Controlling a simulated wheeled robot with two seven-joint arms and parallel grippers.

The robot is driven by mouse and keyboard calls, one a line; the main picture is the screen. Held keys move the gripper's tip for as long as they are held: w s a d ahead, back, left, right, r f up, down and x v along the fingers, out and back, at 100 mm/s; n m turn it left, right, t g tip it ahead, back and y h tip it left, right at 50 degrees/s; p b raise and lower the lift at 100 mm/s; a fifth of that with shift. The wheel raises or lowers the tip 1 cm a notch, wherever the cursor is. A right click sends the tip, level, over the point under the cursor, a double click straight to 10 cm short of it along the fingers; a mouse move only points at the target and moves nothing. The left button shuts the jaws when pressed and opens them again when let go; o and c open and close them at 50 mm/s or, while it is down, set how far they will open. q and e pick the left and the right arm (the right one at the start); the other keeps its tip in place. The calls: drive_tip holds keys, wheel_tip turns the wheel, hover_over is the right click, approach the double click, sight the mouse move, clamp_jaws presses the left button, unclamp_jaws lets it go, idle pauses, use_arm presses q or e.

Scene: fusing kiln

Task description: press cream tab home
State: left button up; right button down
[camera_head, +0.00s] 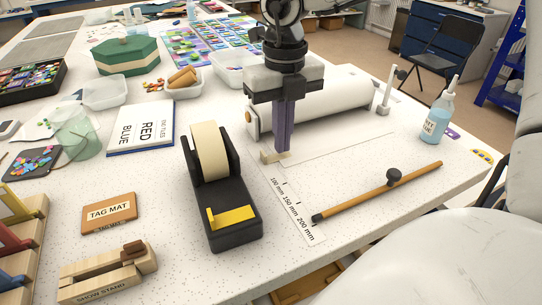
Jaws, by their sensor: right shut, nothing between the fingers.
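A small cream tab (269,158) lies low on the white table, at the far end of the printed millimetre scale (288,204). My right gripper (284,151) points straight down with its purple fingers closed together and nothing between them. Its fingertips are at the right end of the tab and hide part of it. I cannot tell whether they touch the tab or stand just above it. My left gripper is not in view.
A white cylinder (335,97) lies just behind my right gripper. A black tape dispenser (233,210) stands to the left. A wooden rod with a dark knob (375,193) lies to the right. A glue bottle (437,112) stands near the right edge.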

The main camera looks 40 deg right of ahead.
sight(282, 156)
drive_tip(key=shift+f+b, duration=0.6)
drive_tip(key=shift+b, duration=0.05)
idle(0.7)
drive_tip(key=shift+f, duration=0.1)
idle(0.4)
drive_tip(key=shift+r+p, duration=1.1)
drive_tip(key=shift+r, duration=0.85)
wheel_tip(282, 156, up, 3)
drive_tip(key=shift+r+p, duration=0.1)
drive_tip(key=shift+p, duration=0.75)
drive_tip(key=shift+s, duration=0.1)
